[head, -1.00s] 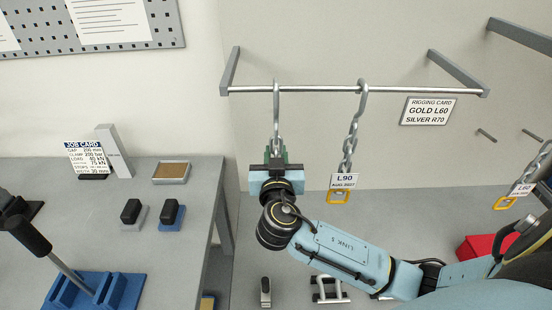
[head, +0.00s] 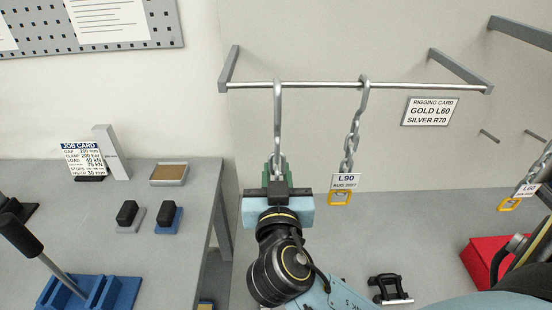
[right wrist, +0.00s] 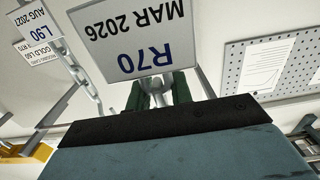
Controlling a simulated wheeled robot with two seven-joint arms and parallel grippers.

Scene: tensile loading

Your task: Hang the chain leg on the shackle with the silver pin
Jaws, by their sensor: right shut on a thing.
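My right gripper (head: 278,188) is shut on a chain leg whose grey hook (head: 277,115) overlaps the rail (head: 300,86) in the head view. I cannot tell if the hook still bears on the rail. The right wrist view shows the green fingers (right wrist: 165,92) around this chain, with its white tag (right wrist: 135,35) reading R70, MAR 2026. The L90 chain leg (head: 352,140) hangs to the right from the same rail. The L60 chain leg (head: 545,160) is at the right edge. The rigging card (head: 429,111) reads GOLD L60, SILVER R70. I see no shackle. My left gripper is out of view.
The grey bench (head: 188,190) at left bears a job card (head: 83,158), a tray (head: 169,173), two black blocks on small bases and a blue stand (head: 118,292) near a black-handled lever. A red box (head: 485,258) is on the floor at right.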

